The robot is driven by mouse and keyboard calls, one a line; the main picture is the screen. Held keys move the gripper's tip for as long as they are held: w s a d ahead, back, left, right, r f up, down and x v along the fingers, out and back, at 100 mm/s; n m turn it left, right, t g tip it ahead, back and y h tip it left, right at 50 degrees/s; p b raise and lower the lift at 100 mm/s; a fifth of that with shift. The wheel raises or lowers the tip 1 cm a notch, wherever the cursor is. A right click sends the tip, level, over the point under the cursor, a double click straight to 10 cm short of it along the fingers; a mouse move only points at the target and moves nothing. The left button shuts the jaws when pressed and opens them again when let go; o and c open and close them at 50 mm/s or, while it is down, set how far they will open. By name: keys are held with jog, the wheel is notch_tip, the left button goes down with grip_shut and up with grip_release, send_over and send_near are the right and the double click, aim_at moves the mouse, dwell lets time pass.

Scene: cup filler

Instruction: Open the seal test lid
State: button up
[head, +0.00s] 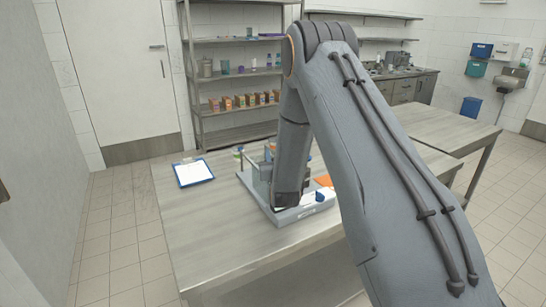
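The cup filler (296,215) stands on the metal table, a grey base plate with small upright parts on it. My arm reaches over it from the right, and its last visible link comes down in front of the machine's middle. My gripper is hidden behind or below this link, so its fingers do not show. A small dark blue part (320,197) sits at the right front of the base. A clear upright panel or block shows left of my arm. I cannot make out the seal test lid or whether it is open or shut.
A blue clipboard with white paper (193,172) lies left of the machine on the table (215,235). An orange item (324,181) lies right of my arm. Shelves (240,135) with small boxes stand behind. A second table (440,125) is at the right. The table's front left is clear.

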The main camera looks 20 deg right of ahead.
jog(key=shift+o, duration=0.8)
jog(key=s+a+b, duration=0.1)
jog(key=s+b, duration=0.1)
jog(key=s, duration=0.5)
jog(key=shift+s, duration=0.35)
jog(key=shift+a, duration=0.15)
